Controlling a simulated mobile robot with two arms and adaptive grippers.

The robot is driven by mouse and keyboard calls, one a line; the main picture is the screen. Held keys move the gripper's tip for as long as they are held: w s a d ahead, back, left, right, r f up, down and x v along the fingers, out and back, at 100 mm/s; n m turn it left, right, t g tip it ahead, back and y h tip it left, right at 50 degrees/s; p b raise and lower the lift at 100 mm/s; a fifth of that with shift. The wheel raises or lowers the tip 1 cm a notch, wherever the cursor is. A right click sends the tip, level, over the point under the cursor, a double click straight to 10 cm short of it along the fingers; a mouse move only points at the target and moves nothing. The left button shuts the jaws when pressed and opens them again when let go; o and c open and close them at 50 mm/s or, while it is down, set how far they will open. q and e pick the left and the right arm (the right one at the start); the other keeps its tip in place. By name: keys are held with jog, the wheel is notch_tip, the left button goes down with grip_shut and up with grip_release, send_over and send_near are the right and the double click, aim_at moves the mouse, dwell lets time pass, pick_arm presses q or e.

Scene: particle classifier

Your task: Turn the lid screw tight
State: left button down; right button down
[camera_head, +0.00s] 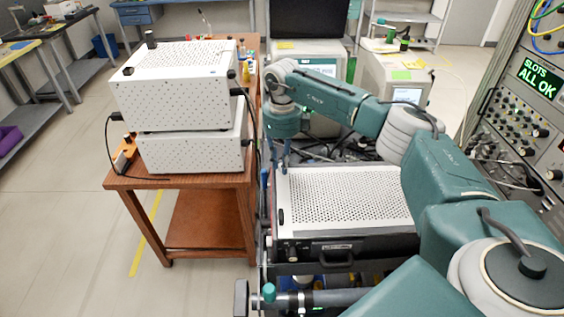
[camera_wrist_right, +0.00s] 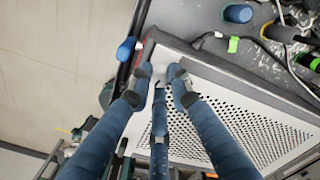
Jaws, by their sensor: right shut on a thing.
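The lid (camera_head: 350,202) is a white perforated plate on a dark case in the head view, and it also shows in the wrist view (camera_wrist_right: 205,72). My right gripper (camera_head: 278,174) reaches down to the lid's far left corner. In the wrist view its blue fingers (camera_wrist_right: 160,82) close in around a small pale spot at that corner. They are shut on the lid screw, which they mostly hide, so how deep it sits cannot be told. My left gripper is not in view.
White perforated boxes (camera_head: 183,82) stand stacked on a brown wooden cart (camera_head: 138,180) to the left. A rack panel (camera_head: 520,120) reading "SLOTS ALL OK" stands at the right. Floor at the left is clear.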

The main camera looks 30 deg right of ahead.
jog(key=m, duration=0.6)
jog(key=shift+r+m, duration=0.1)
jog(key=shift+m, duration=0.2)
jog(key=m+p, duration=0.1)
jog(key=m, duration=0.5)
jog(key=shift+m, duration=0.3)
jog(key=c, duration=1.6)
grip_release()
notch_tip(320, 180, up, 12)
jog(key=shift+f, duration=0.1)
